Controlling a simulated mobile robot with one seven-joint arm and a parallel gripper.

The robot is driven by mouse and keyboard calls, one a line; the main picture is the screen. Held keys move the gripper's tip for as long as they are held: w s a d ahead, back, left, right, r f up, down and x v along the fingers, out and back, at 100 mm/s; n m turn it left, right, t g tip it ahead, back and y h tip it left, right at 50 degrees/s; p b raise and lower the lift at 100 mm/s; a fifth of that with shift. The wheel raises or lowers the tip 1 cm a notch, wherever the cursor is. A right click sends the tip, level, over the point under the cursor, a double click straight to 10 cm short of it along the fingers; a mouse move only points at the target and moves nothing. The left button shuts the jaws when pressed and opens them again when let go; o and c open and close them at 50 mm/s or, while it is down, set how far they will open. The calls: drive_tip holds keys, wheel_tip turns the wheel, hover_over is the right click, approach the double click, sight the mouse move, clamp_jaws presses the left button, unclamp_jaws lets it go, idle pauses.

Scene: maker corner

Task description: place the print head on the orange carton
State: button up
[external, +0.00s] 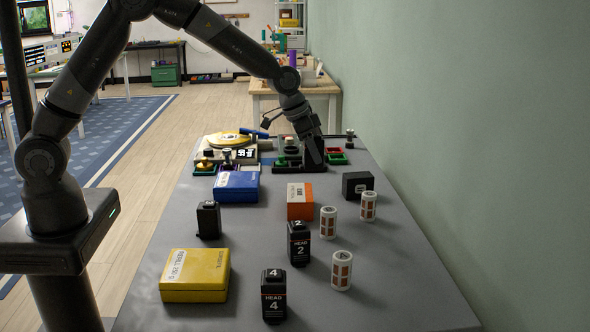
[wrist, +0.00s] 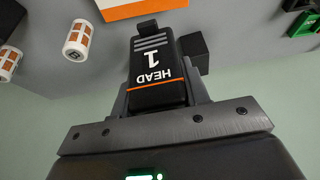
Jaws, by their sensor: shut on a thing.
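My gripper (external: 312,155) is over the far part of the grey table in the external view. In the wrist view it is shut on a black print head marked HEAD 1 (wrist: 157,68), between its fingers. In the external view I cannot make out this head. The orange carton (external: 300,207), with a white label panel, stands mid-table, nearer the camera than my gripper. It also shows at the top edge of the wrist view (wrist: 150,10). The held head is apart from the carton in the external view.
Print heads HEAD 2 (external: 299,247) and HEAD 4 (external: 273,300) and a black cartridge (external: 208,221) stand nearer. A black box (external: 357,185) and several white cylinders (external: 328,222) are right of the carton. A blue box (external: 237,187) is left; a yellow box (external: 194,280) is front left.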

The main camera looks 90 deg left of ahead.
sight(304, 165)
drive_tip(key=s+d+r, duration=0.4)
drive_tip(key=s+d, duration=0.3)
drive_tip(key=d, duration=0.4)
drive_tip(key=shift+m, duration=0.3)
drive_tip(key=w+a+f, duration=0.1)
drive_tip(key=a+f, duration=0.1)
drive_tip(key=a, duration=0.1)
drive_tip(key=w+a+f, duration=0.1)
drive_tip(key=a+f, duration=0.1)
drive_tip(key=a, duration=0.1)
drive_tip(key=w+a+f, duration=0.2)
drive_tip(key=a, duration=0.2)
drive_tip(key=shift+a+f, duration=0.1)
drive_tip(key=shift+f, duration=0.1)
drive_tip(key=shift+a+f, duration=0.15)
drive_tip(key=shift+f, duration=1.95)
drive_tip(key=shift+f, duration=0.15)
drive_tip(key=o, duration=1.1)
